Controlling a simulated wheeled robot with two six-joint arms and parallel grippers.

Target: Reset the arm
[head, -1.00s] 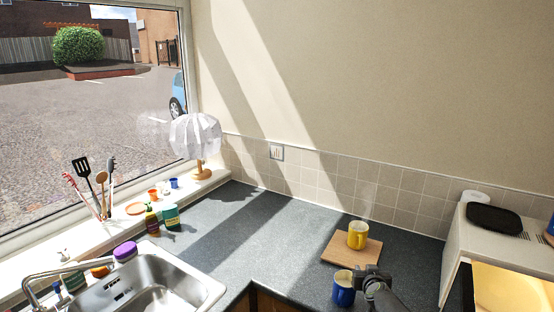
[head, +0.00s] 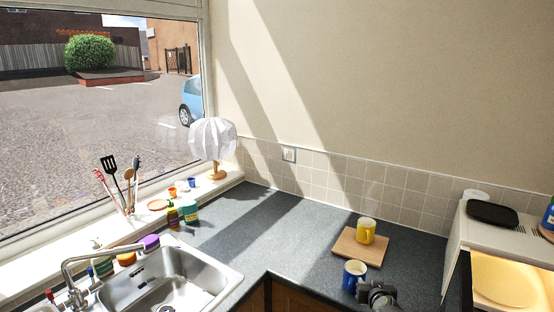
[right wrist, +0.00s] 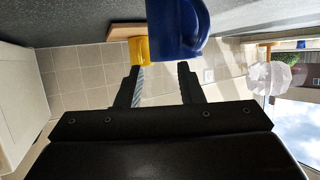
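My right gripper (head: 377,293) is at the bottom edge of the head view, just to the lower right of a blue mug (head: 355,274). In the right wrist view its two fingers (right wrist: 161,82) are apart with nothing held between them. The blue mug (right wrist: 178,28) fills the upper middle of that view, just beyond the fingertips. A yellow mug (head: 367,231) stands on a wooden board (head: 345,246) behind the blue one. It also shows in the wrist view (right wrist: 138,50). My left gripper is not in view.
A steel sink (head: 222,284) with a tap is at the lower left. A lamp (head: 212,139), utensils and small containers line the window side. A white microwave (head: 453,262) with a black item (head: 492,213) on top stands at the right. The middle of the counter (head: 290,230) is clear.

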